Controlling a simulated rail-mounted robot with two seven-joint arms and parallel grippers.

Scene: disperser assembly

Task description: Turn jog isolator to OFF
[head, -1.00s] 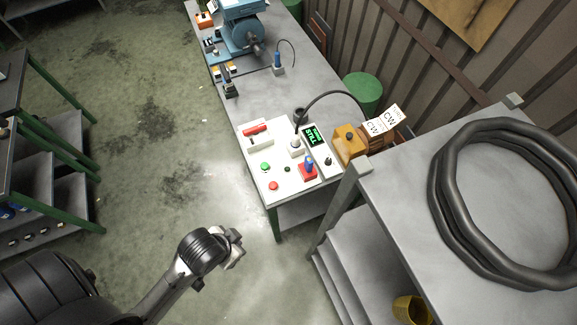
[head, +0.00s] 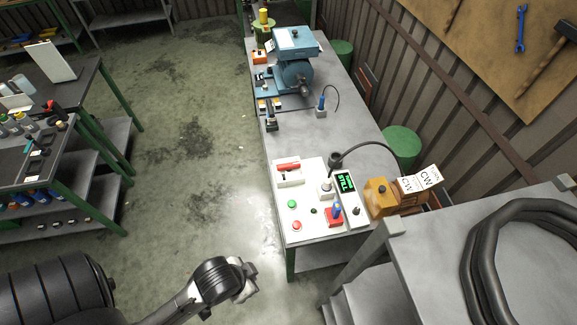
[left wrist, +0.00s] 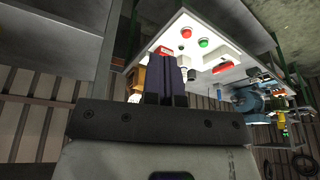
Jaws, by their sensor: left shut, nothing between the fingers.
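The white control panel (head: 318,231) lies on the grey bench. Near its right front is a red square base (head: 334,222) with an upright blue handle (head: 337,209), which looks like the jog isolator. Its markings are too small to read. My left gripper (head: 247,281) is in front of and to the left of the bench, apart from the panel. In the left wrist view its dark fingers (left wrist: 170,72) are shut and empty. Beyond them the panel (left wrist: 207,62) appears upside down, partly hidden by the fingers. My right gripper is not in view.
The panel also carries a green button (head: 292,204), a red button (head: 296,226) and a green-lit display (head: 345,183). An orange box (head: 380,197) with CW cards stands right of it. A grey table with a black hose coil (head: 500,250) fills the right. Floor left of the bench is clear.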

